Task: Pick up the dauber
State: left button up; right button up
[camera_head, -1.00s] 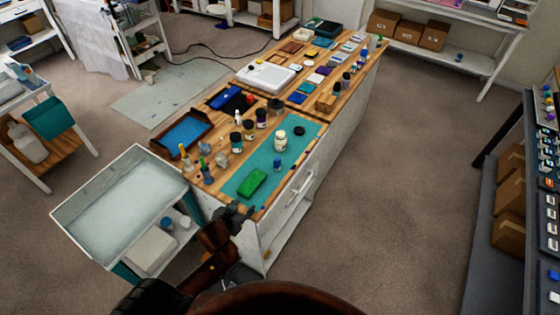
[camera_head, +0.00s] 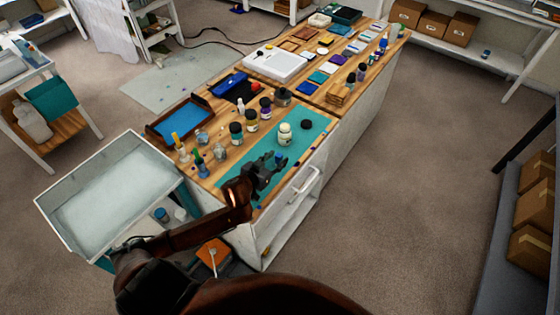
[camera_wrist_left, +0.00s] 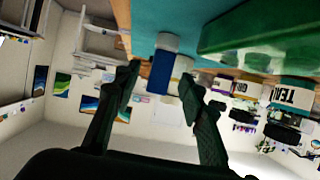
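The dauber is most likely the small bottle with a white body and blue cap (camera_head: 279,157), upright on the teal mat (camera_head: 314,127). It also shows upside down in the left wrist view (camera_wrist_left: 163,70). My left gripper (camera_head: 273,168) is low over the mat, right at this bottle. In the left wrist view the fingers of my left gripper (camera_wrist_left: 161,78) are spread apart, one on each side of the bottle, with gaps visible. A green block (camera_wrist_left: 255,25) lies close by; my gripper and arm hide it in the head view. My right gripper is not in view.
A cream jar (camera_head: 285,134) and a black lid (camera_head: 306,124) stand just beyond the bottle. Several dark-capped jars (camera_head: 237,134) line the mat's left side. A wooden tray with a blue inside (camera_head: 150,132) is farther left. Open floor lies right of the bench.

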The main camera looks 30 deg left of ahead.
pick_arm(q)
jog(key=shift+w+f, duration=0.25)
jog(key=shift+w, duration=0.3)
jog(key=shift+w+f, duration=0.1)
jog(key=shift+w, duration=0.15)
grip_shut()
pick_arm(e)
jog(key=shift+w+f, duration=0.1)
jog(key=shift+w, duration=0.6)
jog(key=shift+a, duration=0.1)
pick_arm(q)
jog(key=shift+r, duration=0.7)
jog(key=s+d+r+p, duration=0.2)
jog(key=s+r+p, duration=0.1)
jog(key=s+r, duration=0.8)
jog(key=s, duration=0.2)
jog(key=shift+s+d+r, duration=0.3)
jog(key=shift+s+d, duration=0.05)
jog(key=shift+s, duration=0.05)
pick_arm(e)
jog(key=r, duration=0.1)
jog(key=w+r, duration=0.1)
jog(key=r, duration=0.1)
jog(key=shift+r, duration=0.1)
